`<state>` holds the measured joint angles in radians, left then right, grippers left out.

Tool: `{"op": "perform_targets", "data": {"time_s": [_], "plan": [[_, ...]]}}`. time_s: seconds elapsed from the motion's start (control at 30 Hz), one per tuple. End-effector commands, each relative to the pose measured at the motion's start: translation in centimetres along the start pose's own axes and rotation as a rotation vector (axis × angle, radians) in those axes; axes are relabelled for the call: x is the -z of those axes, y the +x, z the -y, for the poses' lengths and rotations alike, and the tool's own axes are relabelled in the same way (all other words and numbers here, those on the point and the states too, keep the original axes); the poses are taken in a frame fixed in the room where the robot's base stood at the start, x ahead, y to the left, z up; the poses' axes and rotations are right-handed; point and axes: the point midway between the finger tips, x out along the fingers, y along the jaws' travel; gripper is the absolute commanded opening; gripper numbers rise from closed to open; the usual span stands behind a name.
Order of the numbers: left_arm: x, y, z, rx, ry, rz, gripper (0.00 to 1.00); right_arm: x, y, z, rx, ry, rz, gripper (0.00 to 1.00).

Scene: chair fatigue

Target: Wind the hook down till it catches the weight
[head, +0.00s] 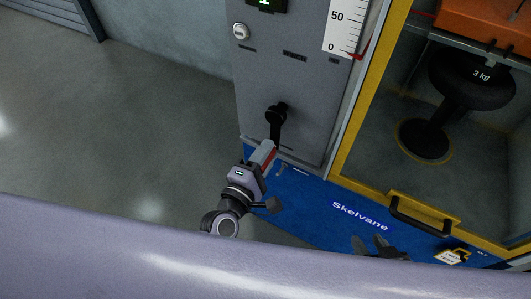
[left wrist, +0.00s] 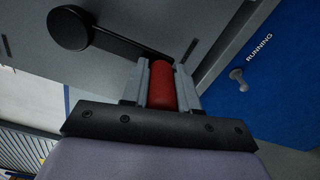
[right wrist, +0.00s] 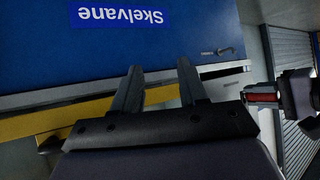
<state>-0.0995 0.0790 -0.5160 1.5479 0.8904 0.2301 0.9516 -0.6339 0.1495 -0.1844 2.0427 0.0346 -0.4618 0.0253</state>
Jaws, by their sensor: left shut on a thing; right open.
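A black crank (head: 277,116) sits on the grey machine panel, its arm pointing down; its hub also shows in the left wrist view (left wrist: 68,28). My left gripper (head: 266,155) is shut on the red crank handle (left wrist: 162,86), with a finger on each side. I cannot make out the hook. A red pointer (head: 357,56) is near 0 on the white scale (head: 344,27). My right gripper (right wrist: 160,90) is open and empty, in front of the blue base.
The blue machine base (head: 320,205) reads Skelvane. The yellow door frame (head: 352,140) has a black handle (head: 424,216) near the right gripper. An orange block (head: 485,20) is at top right inside. Open grey floor (head: 120,130) lies at left.

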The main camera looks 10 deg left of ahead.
Motion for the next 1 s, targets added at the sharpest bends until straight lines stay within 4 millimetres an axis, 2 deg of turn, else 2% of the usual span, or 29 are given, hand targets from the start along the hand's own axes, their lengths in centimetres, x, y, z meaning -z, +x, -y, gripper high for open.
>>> {"op": "perform_targets", "data": {"time_s": [0.03,0.1,0.47,0.8,1.0], "plan": [[-0.6,-0.3,0.7,0.018,-0.001,0.012,0.35,-0.1,0.0,0.0,0.000,0.000,0.001,0.43],[-0.5,-0.2,0.7,0.017,-0.001,0.011,0.54,-0.1,0.0,0.0,0.000,0.000,0.001,0.43],[-0.3,-0.5,0.3,0.007,0.001,0.006,0.54,-0.2,-0.1,0.0,0.000,0.001,0.005,0.43],[-0.3,-5.3,0.3,0.011,0.002,0.008,0.54,0.0,-0.3,0.0,0.000,0.001,0.006,0.43],[-0.4,-7.1,0.4,0.011,0.001,0.009,0.54,0.0,-0.3,0.0,0.000,0.000,0.006,0.43]]}}
